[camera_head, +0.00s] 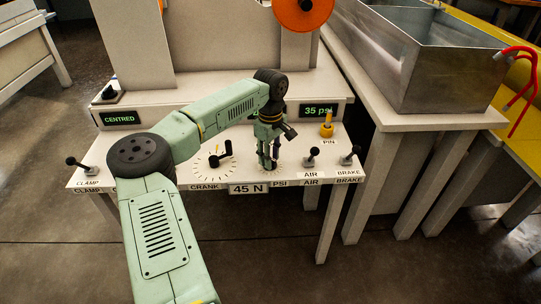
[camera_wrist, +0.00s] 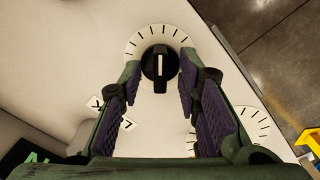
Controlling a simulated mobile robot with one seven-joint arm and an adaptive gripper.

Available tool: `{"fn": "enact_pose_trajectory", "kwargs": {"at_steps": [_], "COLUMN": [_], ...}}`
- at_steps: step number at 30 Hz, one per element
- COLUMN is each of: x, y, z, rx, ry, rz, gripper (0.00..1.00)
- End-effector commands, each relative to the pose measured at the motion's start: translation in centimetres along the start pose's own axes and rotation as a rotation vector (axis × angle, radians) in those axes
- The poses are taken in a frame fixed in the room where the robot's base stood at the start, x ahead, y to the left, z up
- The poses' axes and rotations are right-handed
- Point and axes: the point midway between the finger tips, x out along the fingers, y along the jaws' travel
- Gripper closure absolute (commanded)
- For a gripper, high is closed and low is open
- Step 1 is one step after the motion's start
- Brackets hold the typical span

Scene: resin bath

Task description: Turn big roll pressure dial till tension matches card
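The pressure dial is a white scale (camera_wrist: 160,28) with a black knob (camera_wrist: 160,65) bearing a white line, at the top of the wrist view. The line points along the picture's vertical. My gripper (camera_head: 268,166) is over this dial, above the PSI label (camera_head: 280,184), and hides most of it in the head view. In the wrist view my fingers (camera_wrist: 161,68) are apart, one on each side of the knob; I cannot tell whether they touch it. The card (camera_head: 248,189) reads 45 N. A display (camera_head: 318,111) reads 35 psi. My arm may cover other readouts.
The crank dial (camera_head: 221,155) is close left of my gripper. Levers for clamp (camera_head: 76,162), air (camera_head: 310,158) and brake (camera_head: 348,156) rise from the panel. A yellow pin (camera_head: 327,128) stands behind. A metal bath (camera_head: 430,65) is at right.

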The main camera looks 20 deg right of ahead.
Motion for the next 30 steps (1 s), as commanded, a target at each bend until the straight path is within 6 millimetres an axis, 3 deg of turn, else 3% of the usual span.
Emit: {"fn": "enact_pose_trajectory", "kwargs": {"at_steps": [8,21,30], "x": [-0.7,-9.2,-12.0], "y": [0.0,0.0,0.0], "z": [-0.1,0.0,0.0], "rx": [-0.001,0.0,0.0], "ry": [0.002,0.002,0.0], "rz": [0.0,0.001,0.0], "gripper": [0.69,0.69,0.69]}}
